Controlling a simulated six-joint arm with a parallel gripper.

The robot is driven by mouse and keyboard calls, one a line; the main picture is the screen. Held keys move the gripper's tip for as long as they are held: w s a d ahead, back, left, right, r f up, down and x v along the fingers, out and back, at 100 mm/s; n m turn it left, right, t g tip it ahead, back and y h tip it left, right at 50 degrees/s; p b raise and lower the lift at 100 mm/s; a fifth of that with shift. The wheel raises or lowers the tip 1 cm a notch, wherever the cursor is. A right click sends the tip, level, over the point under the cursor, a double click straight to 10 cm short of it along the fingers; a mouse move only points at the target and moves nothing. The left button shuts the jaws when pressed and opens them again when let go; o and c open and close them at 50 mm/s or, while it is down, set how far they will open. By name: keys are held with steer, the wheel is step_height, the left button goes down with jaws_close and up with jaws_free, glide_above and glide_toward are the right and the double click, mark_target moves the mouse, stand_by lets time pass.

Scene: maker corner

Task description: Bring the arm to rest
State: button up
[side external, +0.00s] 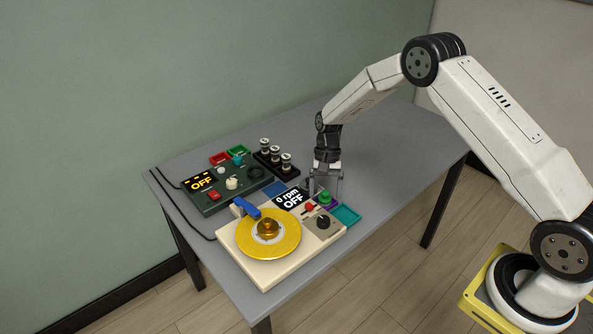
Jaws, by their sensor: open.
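My arm reaches in from the right, bent at the elbow high above the table.
A dark control box (209,206) reads "OFF". The table's (405,140) right side is clear.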

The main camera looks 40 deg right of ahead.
steer(key=s+a+r+n+t+h, duration=0.1)
steer(key=s+r+n+t, duration=0.2)
steer(key=s+r, duration=0.4)
steer(key=s+a+r+n+t+h, duration=0.2)
steer(key=s+r+n, duration=0.3)
steer(key=s, duration=0.8)
steer(key=shift+a+r+n+t, duration=0.2)
steer(key=shift+r+n+t, duration=0.2)
steer(key=shift+r, duration=0.6)
